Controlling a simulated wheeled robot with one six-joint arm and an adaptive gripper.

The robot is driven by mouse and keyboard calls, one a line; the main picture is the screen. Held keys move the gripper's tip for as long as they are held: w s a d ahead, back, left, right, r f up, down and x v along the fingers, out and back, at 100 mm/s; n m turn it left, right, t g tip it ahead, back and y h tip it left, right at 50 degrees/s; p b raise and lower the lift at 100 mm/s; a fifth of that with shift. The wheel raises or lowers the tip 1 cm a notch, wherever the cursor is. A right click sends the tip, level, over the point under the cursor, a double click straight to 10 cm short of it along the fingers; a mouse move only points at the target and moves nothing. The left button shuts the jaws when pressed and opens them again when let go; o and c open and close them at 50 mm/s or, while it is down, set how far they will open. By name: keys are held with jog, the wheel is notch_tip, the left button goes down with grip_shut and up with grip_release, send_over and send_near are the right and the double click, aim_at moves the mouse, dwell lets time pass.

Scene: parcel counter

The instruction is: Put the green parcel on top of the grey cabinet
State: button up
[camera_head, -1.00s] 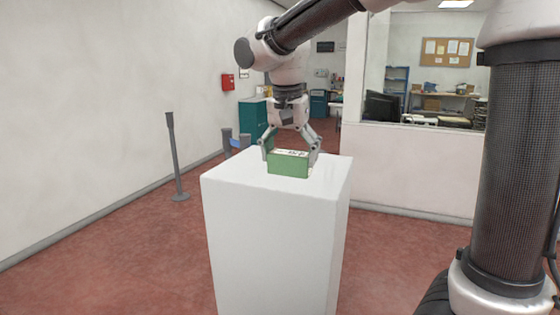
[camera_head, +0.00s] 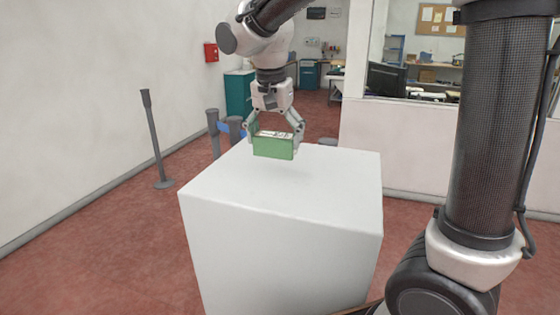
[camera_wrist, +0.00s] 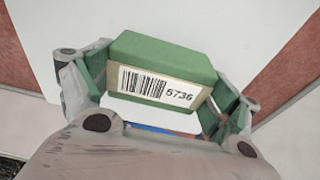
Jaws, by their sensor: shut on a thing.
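The green parcel (camera_head: 273,149) is a small box with a white label on its top. My gripper (camera_head: 275,141) is shut on it, one finger at each end, and holds it a little above the white block-shaped stand (camera_head: 280,250). A faint shadow lies on the stand's top below it. I cannot make out a grey cabinet for sure in either view.
Grey barrier posts (camera_head: 152,140) stand left of and behind the stand. A teal cabinet (camera_head: 239,93) stands farther back by the left wall. A low partition (camera_head: 430,150) with a window is at the back right. Red floor is open left of the stand.

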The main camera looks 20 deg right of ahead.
aim_at(274, 137)
jog(key=shift+f, duration=3.2)
jog(key=shift+f, duration=0.1)
jog(key=o, duration=0.9)
jog(key=r, duration=0.4)
jog(key=s+r, duration=0.1)
jog(key=r, duration=0.3)
jog(key=a+r, duration=0.1)
jog(key=r, duration=0.3)
jog(key=shift+s+r, duration=0.1)
jog(key=shift+s, duration=0.2)
jog(key=s+d+f+n+t, duration=0.1)
jog(key=s+d+f+n, duration=0.2)
jog(key=s+d, duration=0.6)
jog(key=s+d+f+n+t+y, duration=0.1)
jog(key=s+d+f+n+t, duration=0.1)
jog(key=s+d, duration=0.8)
jog(key=shift+s+d+f+n, duration=0.25)
jog(key=shift+d+f+n, duration=0.25)
jog(key=shift+d+n, duration=0.45)
